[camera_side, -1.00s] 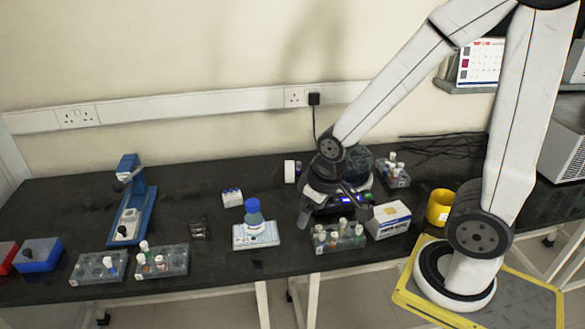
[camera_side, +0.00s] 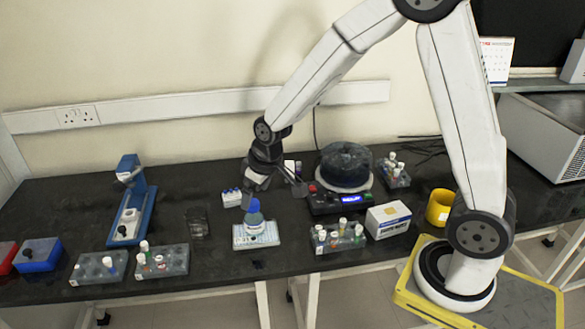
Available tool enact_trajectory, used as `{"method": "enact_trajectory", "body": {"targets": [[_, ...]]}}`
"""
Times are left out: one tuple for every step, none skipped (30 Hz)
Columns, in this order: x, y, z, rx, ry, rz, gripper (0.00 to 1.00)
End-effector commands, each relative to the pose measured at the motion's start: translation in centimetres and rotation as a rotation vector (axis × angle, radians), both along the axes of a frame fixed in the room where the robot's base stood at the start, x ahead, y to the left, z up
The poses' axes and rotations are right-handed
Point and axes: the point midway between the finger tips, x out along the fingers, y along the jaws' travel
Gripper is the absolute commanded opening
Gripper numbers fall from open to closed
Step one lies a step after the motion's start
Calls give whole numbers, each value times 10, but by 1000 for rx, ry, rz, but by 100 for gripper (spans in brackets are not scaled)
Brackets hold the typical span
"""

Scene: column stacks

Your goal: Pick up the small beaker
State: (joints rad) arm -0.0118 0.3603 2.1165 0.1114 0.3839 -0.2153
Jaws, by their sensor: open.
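A small clear glass beaker (camera_side: 199,226) stands on the dark bench, left of a blue-capped bottle. It is faint against the black top. Nothing shows between the fingers.
Tube racks (camera_side: 163,262) line the front.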

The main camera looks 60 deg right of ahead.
Motion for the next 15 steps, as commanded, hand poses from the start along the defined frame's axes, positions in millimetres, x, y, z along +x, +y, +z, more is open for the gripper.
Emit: {"method": "enact_trajectory", "body": {"targets": [[14,2,-5,2,-3,14,100],[23,3,-7,2,-7,22,100],[34,4,-10,3,-12,34,100],[42,5,-12,4,-17,41,100],[49,6,-15,5,-21,50,100],[60,7,-18,5,-26,62,100],[67,8,-21,6,-30,70,100],[75,9,-24,8,-34,78,100],[85,11,-28,8,-40,90,100],[92,12,-31,8,-44,99,100],[99,13,-35,9,-47,107,100],[109,14,-39,11,-53,118,100],[116,15,-43,12,-57,128,100],[122,16,-46,11,-61,137,100],[131,18,-51,12,-67,147,100]]}}
